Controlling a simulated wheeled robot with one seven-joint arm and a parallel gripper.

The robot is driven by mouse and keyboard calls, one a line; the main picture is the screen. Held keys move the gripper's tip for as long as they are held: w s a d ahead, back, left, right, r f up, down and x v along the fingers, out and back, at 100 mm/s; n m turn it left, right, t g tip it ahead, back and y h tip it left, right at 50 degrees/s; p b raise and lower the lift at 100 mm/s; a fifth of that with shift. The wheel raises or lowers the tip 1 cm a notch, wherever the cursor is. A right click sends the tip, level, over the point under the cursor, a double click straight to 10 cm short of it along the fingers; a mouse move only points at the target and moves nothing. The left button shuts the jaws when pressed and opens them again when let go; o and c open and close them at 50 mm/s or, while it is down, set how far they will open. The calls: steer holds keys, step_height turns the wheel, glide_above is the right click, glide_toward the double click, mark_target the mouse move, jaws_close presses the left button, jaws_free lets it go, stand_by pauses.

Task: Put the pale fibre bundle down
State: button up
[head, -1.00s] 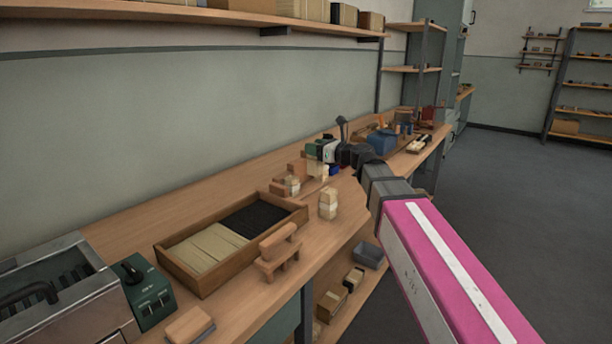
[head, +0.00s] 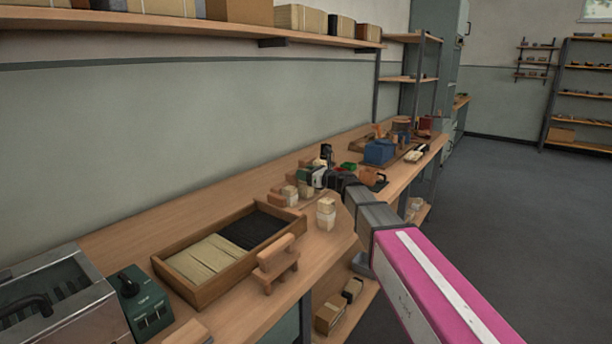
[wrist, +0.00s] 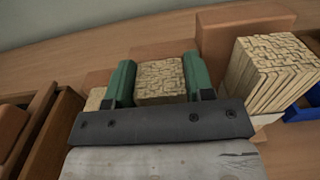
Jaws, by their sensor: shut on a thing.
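My gripper (wrist: 159,84) has its green fingers shut on a pale fibre bundle (wrist: 160,80), whose cut top faces the wrist camera. In the head view my gripper (head: 312,176) is low over the middle of the bench, behind and left of a standing pale bundle (head: 326,214). The held bundle is hard to make out there. The wrist view does not show clearly whether its underside touches anything; brown blocks lie close behind and around it.
Another pale bundle (wrist: 268,72) stands right of my gripper, near a blue bin (wrist: 303,108). A wooden tray (head: 205,292) with pale and black fibre lies left on the bench. A wooden stand (head: 277,263) is at the front edge. Tools and a blue box (head: 379,152) stand farther back.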

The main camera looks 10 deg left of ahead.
steer(key=shift+f, duration=0.25)
steer(key=o, duration=1)
steer(key=shift+f, duration=0.1)
steer(key=v, duration=1.2)
